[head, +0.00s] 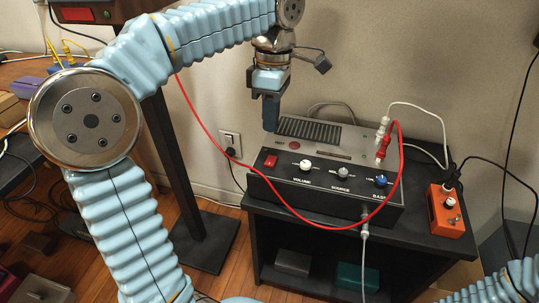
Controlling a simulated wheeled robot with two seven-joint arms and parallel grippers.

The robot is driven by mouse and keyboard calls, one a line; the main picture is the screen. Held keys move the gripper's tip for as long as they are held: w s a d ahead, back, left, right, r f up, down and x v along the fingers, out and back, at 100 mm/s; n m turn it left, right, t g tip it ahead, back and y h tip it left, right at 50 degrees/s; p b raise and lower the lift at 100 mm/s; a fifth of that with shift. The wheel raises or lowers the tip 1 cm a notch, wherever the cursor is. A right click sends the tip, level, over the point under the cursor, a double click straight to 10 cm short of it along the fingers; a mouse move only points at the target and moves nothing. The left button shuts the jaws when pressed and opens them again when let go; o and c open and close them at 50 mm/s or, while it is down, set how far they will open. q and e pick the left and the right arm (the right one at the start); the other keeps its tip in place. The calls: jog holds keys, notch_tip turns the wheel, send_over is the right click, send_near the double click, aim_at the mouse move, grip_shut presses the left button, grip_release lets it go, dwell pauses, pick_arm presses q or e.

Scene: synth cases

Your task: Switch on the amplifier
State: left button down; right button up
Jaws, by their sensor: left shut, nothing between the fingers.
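The amplifier (345,148) has a silver top and a dark front panel. It sits on a black stand. Knobs labelled volume (305,166), source (343,173) and bass (380,181) run to the right. My left gripper (270,126) points down, shut and empty, at the amplifier's back left corner, behind the switch in the picture. I cannot tell whether it touches the top. My right gripper is not in view.
A red cable (400,165) loops across the amplifier's front, below the knobs. White plugs and cables rise at its right. An orange box (450,210) with a knob stands on the stand's right. A wall socket (230,143) is behind, left of the amplifier.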

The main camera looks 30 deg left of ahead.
aim_at(269, 164)
pick_arm(q)
jog(key=f, duration=0.3)
jog(key=f+b, duration=0.1)
jog(key=f, duration=0.2)
jog(key=s+f, duration=0.1)
jog(key=f, duration=0.2)
jog(key=shift+d, duration=0.1)
jog(key=shift+s+f+t+b, duration=0.25)
jog(key=shift+f+b, duration=0.35)
jog(key=shift+b, duration=0.55)
jog(key=shift+w+r+p, duration=0.1)
jog(key=shift+r+p, duration=0.25)
jog(key=shift+p, duration=0.1)
